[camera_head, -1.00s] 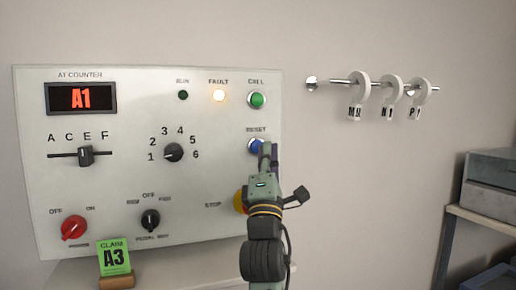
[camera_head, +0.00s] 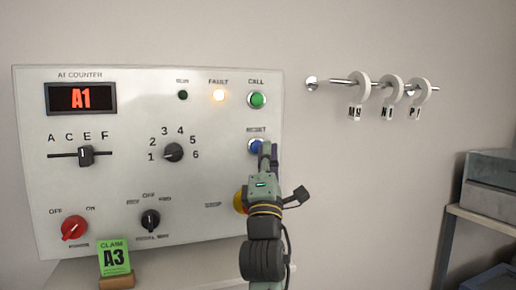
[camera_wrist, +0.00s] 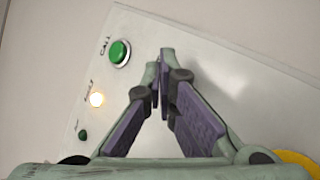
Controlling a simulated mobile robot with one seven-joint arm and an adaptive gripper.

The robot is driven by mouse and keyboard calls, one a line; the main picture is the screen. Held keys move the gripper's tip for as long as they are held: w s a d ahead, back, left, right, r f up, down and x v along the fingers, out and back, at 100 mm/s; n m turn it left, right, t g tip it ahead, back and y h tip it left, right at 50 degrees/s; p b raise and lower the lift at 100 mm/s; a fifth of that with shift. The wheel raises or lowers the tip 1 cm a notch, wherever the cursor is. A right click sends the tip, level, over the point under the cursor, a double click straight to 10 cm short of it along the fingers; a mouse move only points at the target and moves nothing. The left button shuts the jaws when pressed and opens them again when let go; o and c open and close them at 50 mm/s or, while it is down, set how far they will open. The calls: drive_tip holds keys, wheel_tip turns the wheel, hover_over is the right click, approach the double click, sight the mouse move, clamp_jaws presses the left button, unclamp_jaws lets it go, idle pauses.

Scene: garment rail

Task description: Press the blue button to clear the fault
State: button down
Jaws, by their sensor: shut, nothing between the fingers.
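The blue button (camera_head: 254,146) under the RESET label sits at the right side of the white control panel (camera_head: 110,190). My gripper (camera_head: 268,147) is shut and empty, with its tips in front of the button's right part. In the wrist view my gripper's fingertips (camera_wrist: 160,58) meet over the panel, and the blue button is hidden behind them. I cannot tell whether the tips touch it. The FAULT lamp (camera_head: 219,95) glows warm white; it also shows lit in the wrist view (camera_wrist: 97,99).
The green CALL button (camera_head: 257,100) is just above, and a yellow-rimmed STOP control (camera_head: 239,201) is partly hidden behind my arm. Metal boxes (camera_head: 490,185) stand on a shelf at far right.

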drive_tip(key=shift+w+a, duration=0.1)
drive_tip(key=shift+w, duration=0.2)
drive_tip(key=shift+w+a, duration=0.15)
drive_tip(key=shift+w, duration=0.3)
idle(0.7)
drive_tip(key=shift+s, duration=0.1)
drive_tip(key=shift+s+d, duration=0.25)
drive_tip(key=shift+s, duration=0.5)
drive_tip(key=s, duration=0.1)
drive_tip(key=s+d, duration=0.1)
drive_tip(key=s, duration=0.2)
drive_tip(key=shift+s+d, duration=0.3)
drive_tip(key=shift+s, duration=0.05)
drive_tip(key=shift+a, duration=0.15)
